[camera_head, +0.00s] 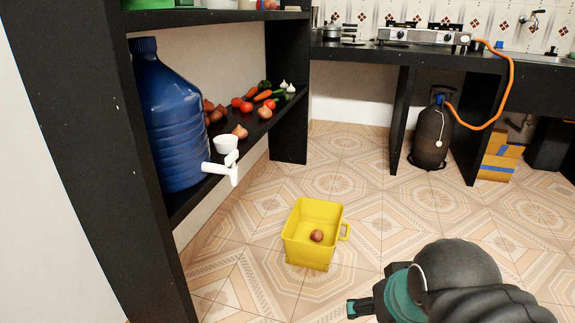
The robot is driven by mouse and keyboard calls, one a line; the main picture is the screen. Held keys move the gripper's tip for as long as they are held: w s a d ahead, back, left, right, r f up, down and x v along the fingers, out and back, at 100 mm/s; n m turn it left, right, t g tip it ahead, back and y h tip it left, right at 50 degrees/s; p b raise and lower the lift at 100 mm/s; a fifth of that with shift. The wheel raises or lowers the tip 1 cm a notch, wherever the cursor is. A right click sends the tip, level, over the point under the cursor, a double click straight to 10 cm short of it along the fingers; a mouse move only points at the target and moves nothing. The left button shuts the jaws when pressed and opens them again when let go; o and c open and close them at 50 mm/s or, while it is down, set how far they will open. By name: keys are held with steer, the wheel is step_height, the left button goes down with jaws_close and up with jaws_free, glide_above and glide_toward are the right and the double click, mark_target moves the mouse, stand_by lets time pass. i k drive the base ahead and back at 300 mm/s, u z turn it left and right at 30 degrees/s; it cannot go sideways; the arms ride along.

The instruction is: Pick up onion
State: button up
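Several brownish onions lie on the black shelf at the left, one (240,131) near the shelf's front edge and another (264,113) farther back beside red tomatoes (271,104). A round reddish-brown item (316,236), which looks like an onion, lies inside the yellow bin (296,252) on the floor. My gripper (358,308) is at the bottom of the picture, right of and nearer than the bin, apart from it and from the shelf. Only part of its fingers shows; my arm hides the rest.
A large blue water bottle (168,120) with a white tap (226,165) stands on the shelf. Carrots (262,95) and green vegetables lie farther back. A dark gas cylinder (431,135) with an orange hose stands under the stove counter (400,55). The tiled floor around the bin is clear.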

mark_target(264, 113)
steer(key=z, duration=0.05)
steer(key=i, duration=1.35)
steer(key=u, duration=0.1)
